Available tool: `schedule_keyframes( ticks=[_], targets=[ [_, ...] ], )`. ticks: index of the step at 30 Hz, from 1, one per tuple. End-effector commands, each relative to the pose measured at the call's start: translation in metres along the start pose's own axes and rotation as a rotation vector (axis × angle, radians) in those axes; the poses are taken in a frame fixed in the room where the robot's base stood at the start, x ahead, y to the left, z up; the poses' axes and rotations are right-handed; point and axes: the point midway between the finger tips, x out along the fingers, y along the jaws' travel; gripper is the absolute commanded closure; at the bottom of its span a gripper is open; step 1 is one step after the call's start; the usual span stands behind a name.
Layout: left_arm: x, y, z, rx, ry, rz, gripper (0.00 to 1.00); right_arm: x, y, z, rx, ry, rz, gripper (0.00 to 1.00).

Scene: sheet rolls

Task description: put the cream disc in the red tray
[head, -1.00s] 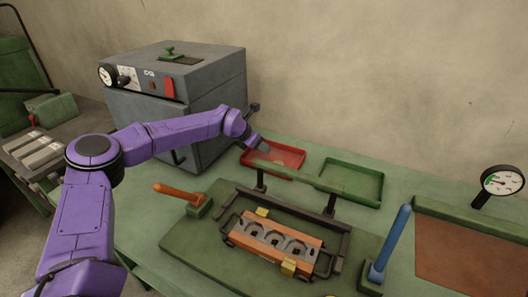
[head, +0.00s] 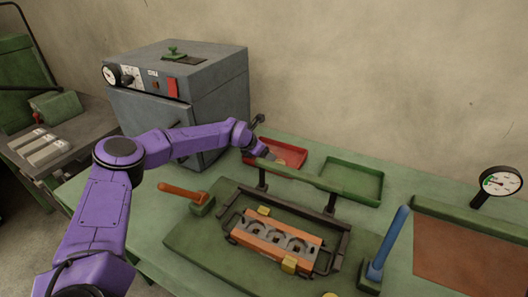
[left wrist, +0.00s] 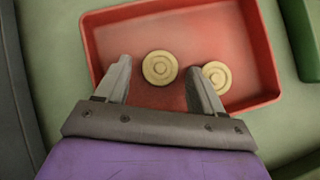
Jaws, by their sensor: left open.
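The red tray (head: 290,149) stands at the back of the green bench, and it fills much of the left wrist view (left wrist: 262,50). Two cream discs with ring marks lie on its floor in the left wrist view. One cream disc (left wrist: 160,67) lies between my fingertips and does not touch either finger in the picture. The other cream disc (left wrist: 216,73) is partly hidden by the right-hand finger. My left gripper (left wrist: 157,84) is open and empty above the tray; in the head view it is small (head: 270,155). My right gripper is not in view.
A green tray (head: 352,180) stands right of the red one. An orange block (head: 276,241) sits in a frame, with an orange handle (head: 180,190) and a blue handle (head: 392,238) nearby. A grey oven stands left.

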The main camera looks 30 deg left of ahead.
Motion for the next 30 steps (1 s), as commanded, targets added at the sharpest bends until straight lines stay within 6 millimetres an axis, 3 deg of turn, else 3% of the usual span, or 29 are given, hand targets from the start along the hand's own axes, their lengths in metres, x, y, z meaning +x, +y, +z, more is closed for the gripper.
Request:
schedule_keyframes(
  ticks=[4,15,21,30],
  targets=[
    [-0.019,0.002,0.001,-0.001,-0.004,0.001,0.32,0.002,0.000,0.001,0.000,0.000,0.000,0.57],
    [-0.105,0.001,0.001,-0.002,-0.005,0.000,0.32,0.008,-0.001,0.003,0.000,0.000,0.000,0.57],
    [-0.119,0.000,0.000,0.000,-0.001,0.000,0.32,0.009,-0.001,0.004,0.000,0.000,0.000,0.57],
    [-0.119,0.000,0.000,0.000,0.000,0.000,0.32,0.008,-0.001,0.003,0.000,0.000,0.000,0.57]
  ],
)
